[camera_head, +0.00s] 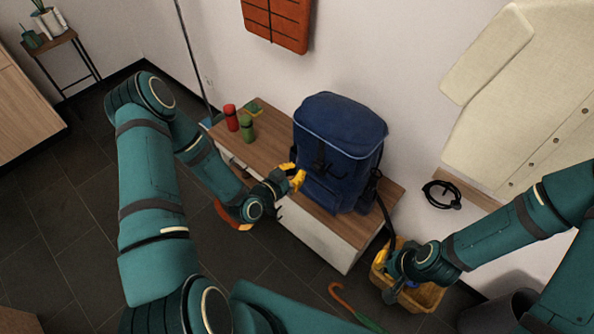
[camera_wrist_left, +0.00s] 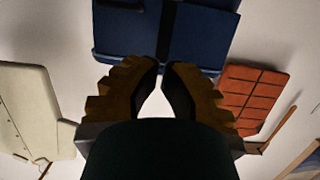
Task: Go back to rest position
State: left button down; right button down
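My left gripper (camera_head: 296,178), with yellow fingers, is in front of the blue backpack (camera_head: 335,140). In the left wrist view its stepped finger pads (camera_wrist_left: 160,72) come nearly together at the tips, with nothing seen between them. The backpack (camera_wrist_left: 185,35) fills the top of that view; whether the fingers touch it I cannot tell. My right gripper (camera_head: 388,258) is low over the wicker basket (camera_head: 430,297) at the lower right. Its fingers are mostly hidden behind its wrist.
The backpack stands on a low wooden cabinet (camera_head: 268,120) with a red bottle (camera_head: 231,117) and a green bottle (camera_head: 247,128). An umbrella with a curved handle (camera_head: 337,291) is on the floor side.

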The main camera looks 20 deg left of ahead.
pick_arm(q)
jog(key=s+d+f+n+g, duration=0.1)
jog(key=s+d+n+g, duration=0.2)
jog(key=s+d+g, duration=0.2)
jog(key=s+d+f+n+g+y, duration=0.1)
jog(key=s+d+g, duration=0.4)
jog(key=s, duration=0.6)
jog(key=shift+s+f+n+g, duration=0.2)
jog(key=shift+f+n+g, duration=0.4)
jog(key=shift+n+g, duration=0.4)
jog(key=shift+d, duration=0.1)
